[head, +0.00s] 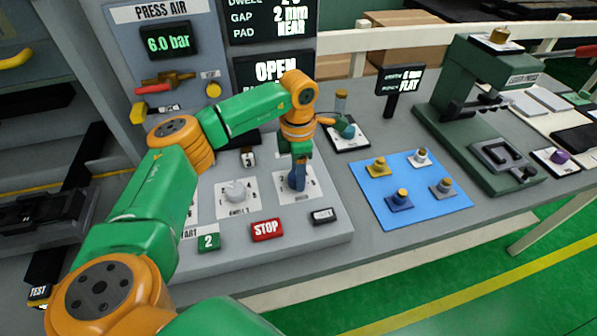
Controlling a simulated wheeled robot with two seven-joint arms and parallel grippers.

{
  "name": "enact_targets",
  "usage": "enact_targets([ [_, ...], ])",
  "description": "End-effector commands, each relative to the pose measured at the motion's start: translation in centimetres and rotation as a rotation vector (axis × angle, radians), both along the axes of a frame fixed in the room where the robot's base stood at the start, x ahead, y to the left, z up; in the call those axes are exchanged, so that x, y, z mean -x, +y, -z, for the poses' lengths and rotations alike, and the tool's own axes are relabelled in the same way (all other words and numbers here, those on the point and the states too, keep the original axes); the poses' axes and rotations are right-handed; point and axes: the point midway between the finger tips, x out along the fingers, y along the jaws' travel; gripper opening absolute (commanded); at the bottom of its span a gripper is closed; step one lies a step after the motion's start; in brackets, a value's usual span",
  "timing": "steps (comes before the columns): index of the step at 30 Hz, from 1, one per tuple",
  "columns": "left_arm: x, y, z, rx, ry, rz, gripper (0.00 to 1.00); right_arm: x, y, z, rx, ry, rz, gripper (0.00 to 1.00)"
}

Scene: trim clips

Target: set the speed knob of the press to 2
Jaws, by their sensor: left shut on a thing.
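My left arm reaches over the press panel from the left, and its gripper (297,183) points straight down at a dial plate (314,188) with printed numbers. The gripper is shut on the knob of that plate. The fingers hide most of this knob, its pointer and most of the plate's writing, so I cannot read its setting. A second, pale grey knob (237,191) stands uncovered on the plate to the left, labelled like "DWELL". My right gripper is out of view.
A green button plate marked 2 (209,242), a red STOP button (267,230) and a small dark switch (322,215) lie in front. A blue mat (376,204) with several small parts lies right. A green press (465,110) stands beyond. Display screens (272,72) rise behind.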

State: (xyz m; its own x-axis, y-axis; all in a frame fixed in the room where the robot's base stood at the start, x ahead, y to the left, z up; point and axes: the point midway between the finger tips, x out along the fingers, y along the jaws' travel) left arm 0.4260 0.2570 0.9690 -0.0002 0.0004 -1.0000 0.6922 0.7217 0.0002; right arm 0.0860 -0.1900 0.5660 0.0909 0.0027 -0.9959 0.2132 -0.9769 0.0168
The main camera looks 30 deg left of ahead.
Motion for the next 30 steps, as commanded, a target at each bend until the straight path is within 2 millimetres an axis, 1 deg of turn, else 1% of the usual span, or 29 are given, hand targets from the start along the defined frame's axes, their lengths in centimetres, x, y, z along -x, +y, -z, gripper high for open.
enact_targets([
  [21,-0.08,0.21,-0.06,0.0,0.0,-0.675,0.0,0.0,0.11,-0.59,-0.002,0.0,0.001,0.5],
  [30,-0.09,0.29,-0.06,-0.001,-0.001,-0.916,0.0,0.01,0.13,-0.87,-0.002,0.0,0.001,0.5],
])
